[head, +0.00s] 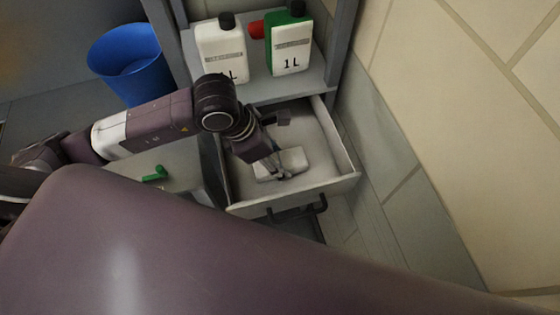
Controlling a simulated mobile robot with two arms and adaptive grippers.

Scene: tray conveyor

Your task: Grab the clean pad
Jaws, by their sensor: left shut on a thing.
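A white pad (293,160) lies in an open, pale drawer (330,150) in the head view. My left gripper (280,170) reaches down into the drawer and is shut on the pad. The fingers cover part of the pad, and I cannot tell whether the pad is lifted off the drawer floor. My right gripper is out of view.
A white 1 L bottle (220,50) and a green-and-white 1 L bottle (291,45) stand on the shelf (285,88) above the drawer. A blue bin (130,62) stands at the left. A tiled wall (450,120) bounds the right side. A green object (155,174) lies left of the drawer.

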